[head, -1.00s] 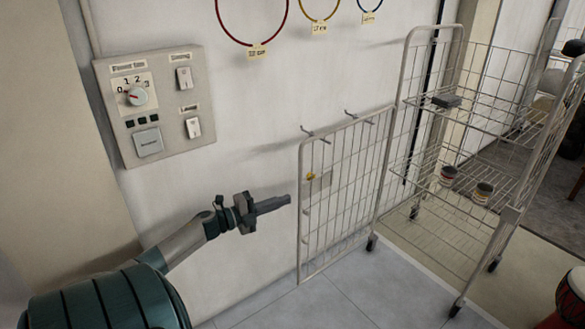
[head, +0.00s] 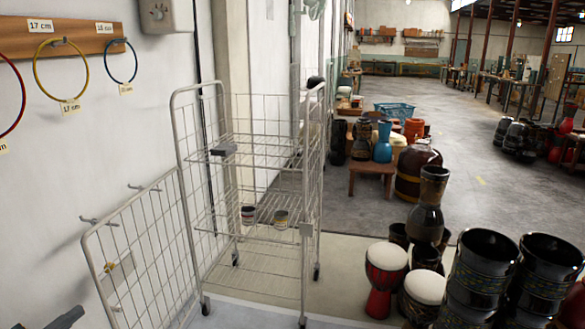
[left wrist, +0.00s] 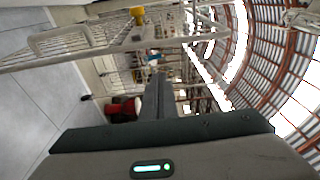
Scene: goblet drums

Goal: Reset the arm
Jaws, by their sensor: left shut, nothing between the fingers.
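My left gripper (head: 62,319) barely shows at the bottom left corner of the head view. The left arm itself is outside the head view. My right gripper is in neither view.
Goblet drums (head: 385,275) crowd the lower right. Coloured rings (head: 62,70) hang on the left wall. Open floor (head: 470,190) lies beyond.

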